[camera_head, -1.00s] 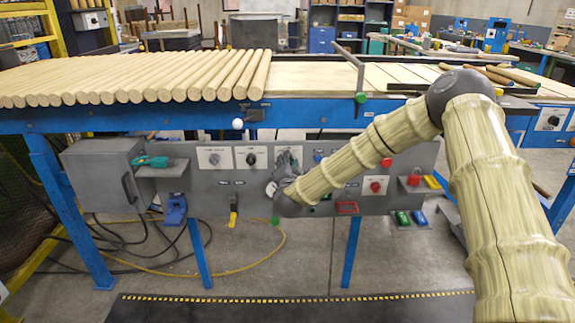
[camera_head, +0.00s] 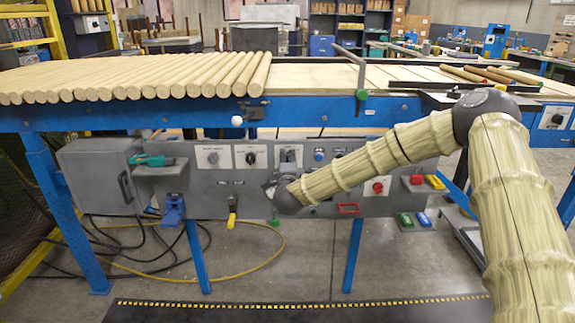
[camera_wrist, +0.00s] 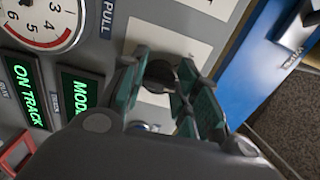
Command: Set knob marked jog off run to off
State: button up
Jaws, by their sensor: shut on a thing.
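In the wrist view a dark round knob (camera_wrist: 160,74) stands on a white label plate (camera_wrist: 186,44). The fingers of my gripper (camera_wrist: 162,88) are closed around it, one on each side. The knob's pointer and the plate's lettering are hidden or too small to read, so I cannot tell its setting. In the head view my gripper (camera_head: 289,164) is at the third plate in the upper row of the grey panel, largely hidden behind my wrist.
Two similar knobs, one grey (camera_head: 213,158) and one black (camera_head: 250,158), sit to the left. A dial gauge (camera_wrist: 40,20) and green lit displays (camera_wrist: 82,95) are close by. Red buttons, including one at right (camera_head: 377,187), are near my forearm. Wooden rods (camera_head: 140,80) lie on the conveyor above.

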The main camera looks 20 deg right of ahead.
dwell(0.3)
jog(key=o, duration=1)
jog(key=shift+d, duration=0.1)
jog(key=v, duration=1.2)
jog(key=shift+f, duration=0.1)
